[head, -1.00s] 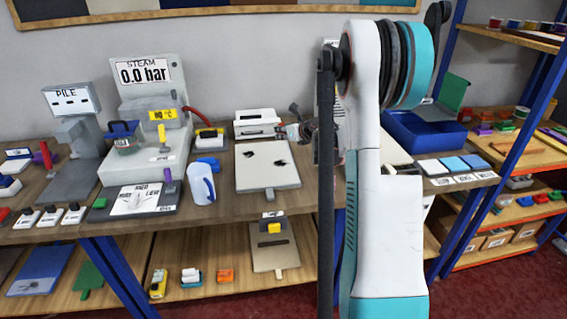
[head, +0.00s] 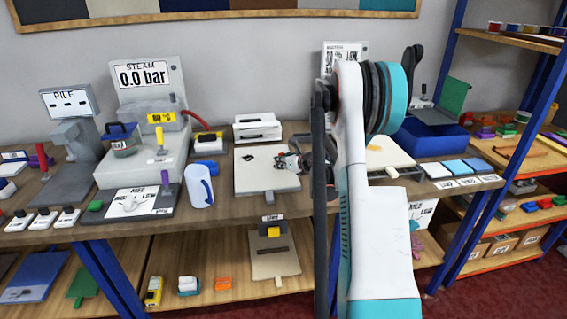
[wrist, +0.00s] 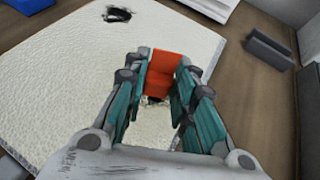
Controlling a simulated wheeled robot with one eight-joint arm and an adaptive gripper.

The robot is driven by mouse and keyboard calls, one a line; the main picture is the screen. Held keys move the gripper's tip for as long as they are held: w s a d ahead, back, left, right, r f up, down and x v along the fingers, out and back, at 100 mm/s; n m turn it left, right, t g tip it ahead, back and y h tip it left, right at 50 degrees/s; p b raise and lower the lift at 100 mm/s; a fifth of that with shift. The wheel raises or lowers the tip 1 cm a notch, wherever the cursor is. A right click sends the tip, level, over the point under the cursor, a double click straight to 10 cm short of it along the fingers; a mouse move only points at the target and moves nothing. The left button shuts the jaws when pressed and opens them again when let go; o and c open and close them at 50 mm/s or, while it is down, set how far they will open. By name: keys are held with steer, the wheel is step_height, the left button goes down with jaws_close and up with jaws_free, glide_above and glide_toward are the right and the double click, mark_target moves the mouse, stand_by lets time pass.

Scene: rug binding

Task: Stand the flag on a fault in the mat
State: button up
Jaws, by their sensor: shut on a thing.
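The cream mat lies on the bench; its bare part shows in the head view (head: 262,180) and fills much of the wrist view (wrist: 60,90). One dark ragged fault (wrist: 118,14) is uncovered near the mat's far edge; it also shows in the head view (head: 247,156). My gripper (wrist: 160,85) is shut on the orange-red flag (wrist: 163,72), over the right part of the mat. A dark patch shows just below the flag, mostly hidden by it and the fingers. I cannot tell whether the flag touches the mat. In the head view my gripper (head: 284,161) hides the flag.
A grey block (wrist: 268,52) lies right of the mat in the wrist view. A blue bin (head: 430,138) is farther right.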

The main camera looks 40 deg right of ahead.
steer(key=shift+f, duration=0.15)
steer(key=o, duration=1)
steer(key=shift+o, duration=0.2)
steer(key=shift+s+r, duration=0.15)
steer(key=shift+r, duration=0.15)
steer(key=p+v, duration=0.3)
steer(key=v, duration=0.8)
steer(key=shift+s+a, duration=0.1)
steer(key=shift+s, duration=0.2)
